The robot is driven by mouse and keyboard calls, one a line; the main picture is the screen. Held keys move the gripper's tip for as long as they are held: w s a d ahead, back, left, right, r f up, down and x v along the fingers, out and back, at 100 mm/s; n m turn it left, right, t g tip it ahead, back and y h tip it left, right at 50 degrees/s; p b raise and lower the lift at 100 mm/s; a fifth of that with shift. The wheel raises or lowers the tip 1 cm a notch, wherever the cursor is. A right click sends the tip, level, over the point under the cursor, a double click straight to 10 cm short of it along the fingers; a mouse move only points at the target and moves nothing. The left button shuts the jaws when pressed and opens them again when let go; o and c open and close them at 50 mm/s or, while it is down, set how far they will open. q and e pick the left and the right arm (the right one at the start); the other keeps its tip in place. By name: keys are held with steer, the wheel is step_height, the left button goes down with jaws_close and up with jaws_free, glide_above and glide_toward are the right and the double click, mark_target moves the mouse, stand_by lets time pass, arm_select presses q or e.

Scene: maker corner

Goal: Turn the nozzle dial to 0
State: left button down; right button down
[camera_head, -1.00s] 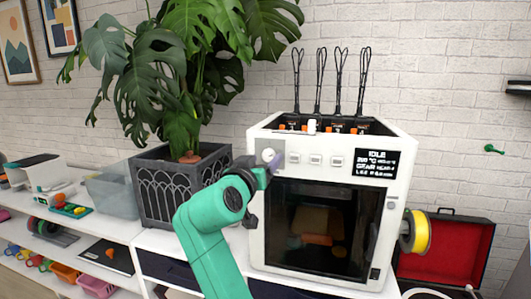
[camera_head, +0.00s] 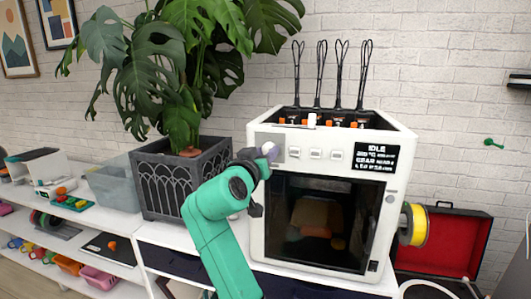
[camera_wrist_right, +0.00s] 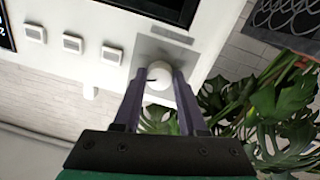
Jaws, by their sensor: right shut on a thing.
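The nozzle dial (camera_wrist_right: 158,78) is a round white knob with a dark mark, on a grey plate on the front of the white 3D printer (camera_head: 340,165). In the right wrist view the two purple fingers of my right gripper (camera_wrist_right: 160,85) stand on either side of the dial, shut on it. In the head view the right gripper (camera_head: 268,152) reaches the printer's upper left front and mostly covers the dial. The printer's display (camera_head: 376,157) reads IDLE with small lines that I cannot read surely. My left gripper is not in view.
A monstera in a dark planter (camera_head: 180,185) stands close to the left of the printer. Several square buttons (camera_head: 315,154) sit right of the dial. A yellow spool (camera_head: 413,225) is on the printer's right side. An open red-lined case (camera_head: 450,240) lies further right.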

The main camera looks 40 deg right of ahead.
steer(key=n+p, duration=0.1)
steer(key=n, duration=0.2)
steer(key=shift+n, duration=0.3)
steer(key=n+p, duration=0.1)
steer(key=n, duration=0.1)
steer(key=shift+r+n+p, duration=0.1)
steer(key=shift+n+p, duration=0.2)
steer(key=shift+n, duration=0.1)
steer(key=n+p, duration=0.2)
steer(key=n, duration=0.2)
steer(key=shift+n+t+p, duration=0.3)
steer(key=shift+p, duration=0.1)
steer(key=shift+s+n+p, duration=0.1)
steer(key=shift+n+p, duration=0.8)
steer(key=shift+n, duration=0.5)
steer(key=shift+c, duration=2.3)
jaws_free()
steer(key=shift+f, duration=0.2)
